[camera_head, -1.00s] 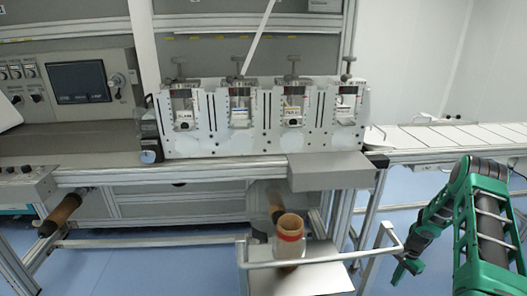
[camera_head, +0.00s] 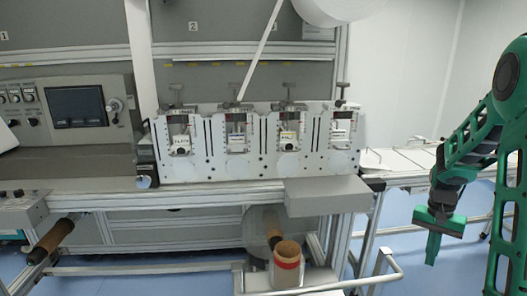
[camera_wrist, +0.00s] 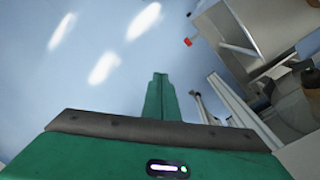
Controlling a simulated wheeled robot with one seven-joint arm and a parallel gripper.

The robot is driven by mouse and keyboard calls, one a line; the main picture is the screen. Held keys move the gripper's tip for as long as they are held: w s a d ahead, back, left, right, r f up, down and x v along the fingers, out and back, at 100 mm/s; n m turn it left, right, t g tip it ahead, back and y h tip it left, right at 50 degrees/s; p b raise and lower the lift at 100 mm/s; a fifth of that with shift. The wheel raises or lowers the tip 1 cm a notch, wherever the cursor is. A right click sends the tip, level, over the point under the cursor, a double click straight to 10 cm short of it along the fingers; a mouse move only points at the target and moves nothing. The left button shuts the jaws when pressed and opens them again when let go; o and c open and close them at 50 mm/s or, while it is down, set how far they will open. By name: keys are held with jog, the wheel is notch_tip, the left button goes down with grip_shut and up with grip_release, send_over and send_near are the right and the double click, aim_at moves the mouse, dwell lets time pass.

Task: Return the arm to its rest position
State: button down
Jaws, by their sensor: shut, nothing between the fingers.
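My green arm is at the right edge of the head view, with its upper links near the picture's border. My gripper (camera_head: 433,249) hangs at the wrist's lower end, pointing down over the blue floor, to the right of the machine and cart. In the wrist view my gripper (camera_wrist: 160,78) shows its green fingers closed together with nothing between them. Blue floor with light reflections lies beyond the fingertips.
The converter machine (camera_head: 260,150) fills the middle and left. A cart with a metal rail (camera_head: 345,283) carries a brown core roll with a red band (camera_head: 287,266) at the front. A white conveyor table (camera_head: 400,162) stands behind my arm. Open blue floor lies around the gripper.

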jog(key=s+a+r+n, duration=0.1)
jog(key=s+a+r, duration=0.3)
jog(key=s, duration=0.4)
jog(key=s+a+r+n, duration=0.1)
jog(key=s+a+r, duration=0.3)
jog(key=s, duration=0.5)
jog(key=s+a+r+n+t, duration=0.1)
jog(key=s+a+r, duration=0.2)
jog(key=s+a, duration=0.2)
jog(key=s, duration=0.3)
jog(key=shift+s+r+n+y, duration=0.25)
jog(key=shift+r+n+y, duration=0.05)
jog(key=shift+r+y, duration=0.1)
jog(key=shift+a, duration=0.1)
